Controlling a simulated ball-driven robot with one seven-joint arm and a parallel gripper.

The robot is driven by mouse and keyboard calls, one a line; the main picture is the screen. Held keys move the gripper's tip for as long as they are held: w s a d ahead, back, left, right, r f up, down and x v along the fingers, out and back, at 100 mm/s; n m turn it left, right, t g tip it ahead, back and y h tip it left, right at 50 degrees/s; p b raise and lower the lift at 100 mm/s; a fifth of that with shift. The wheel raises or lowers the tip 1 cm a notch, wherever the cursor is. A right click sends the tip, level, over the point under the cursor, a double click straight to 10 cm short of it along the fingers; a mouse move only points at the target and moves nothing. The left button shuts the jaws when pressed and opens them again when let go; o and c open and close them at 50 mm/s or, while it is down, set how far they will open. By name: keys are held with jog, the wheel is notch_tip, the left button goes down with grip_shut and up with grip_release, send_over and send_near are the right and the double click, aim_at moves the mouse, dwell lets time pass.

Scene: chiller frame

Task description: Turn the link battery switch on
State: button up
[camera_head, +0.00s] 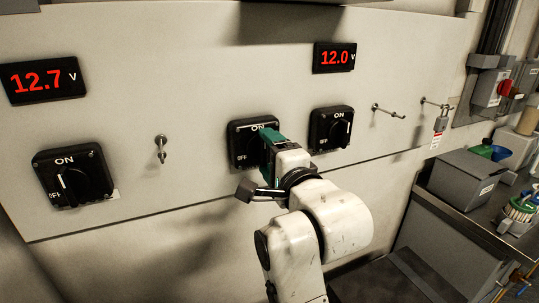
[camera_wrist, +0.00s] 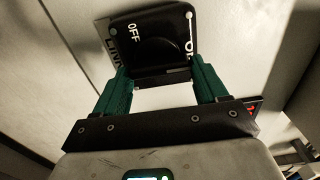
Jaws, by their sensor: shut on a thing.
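Three black rotary switches with ON and OFF marks are on the pale panel. My gripper (camera_head: 268,150) is at the middle switch (camera_head: 241,147), with its green fingers shut on the knob. The wrist view shows my gripper (camera_wrist: 163,78) with one finger on each side of that knob, against the black switch plate (camera_wrist: 150,38). OFF is readable there, and a label on the plate's edge is only partly visible. The fingers hide most of the knob, and I cannot tell which way it points.
The left switch (camera_head: 73,176) and right switch (camera_head: 331,129) flank the middle one. Red displays read 12.7 V (camera_head: 42,79) and 12.0 V (camera_head: 335,57). Metal pegs (camera_head: 161,149) stick out of the panel. A bench with a grey box (camera_head: 466,178) stands at right.

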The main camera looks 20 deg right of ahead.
jog(key=o, duration=1.1)
jog(key=shift+c, duration=0.2)
jog(key=s+b, duration=0.1)
jog(key=s, duration=0.9)
jog(key=shift+s, duration=0.4)
jog(key=s+d+f+n+g, duration=0.2)
jog(key=f+n+g, duration=0.1)
jog(key=f, duration=0.5)
jog(key=s+d+f+n+g+h, duration=0.1)
jog(key=s+d+f+n+g, duration=0.15)
jog(key=f, duration=0.45)
jog(key=s+d+f+n+g, duration=0.1)
jog(key=f+n+g, duration=0.15)
jog(key=f, duration=0.55)
jog(key=s+d+f+n+g, duration=0.1)
jog(key=s+f+n+g, duration=0.8)
jog(key=s+f, duration=1)
jog(key=s, duration=0.2)
jog(key=shift+s+d+n+y, duration=0.3)
jog(key=shift+n+y, duration=0.1)
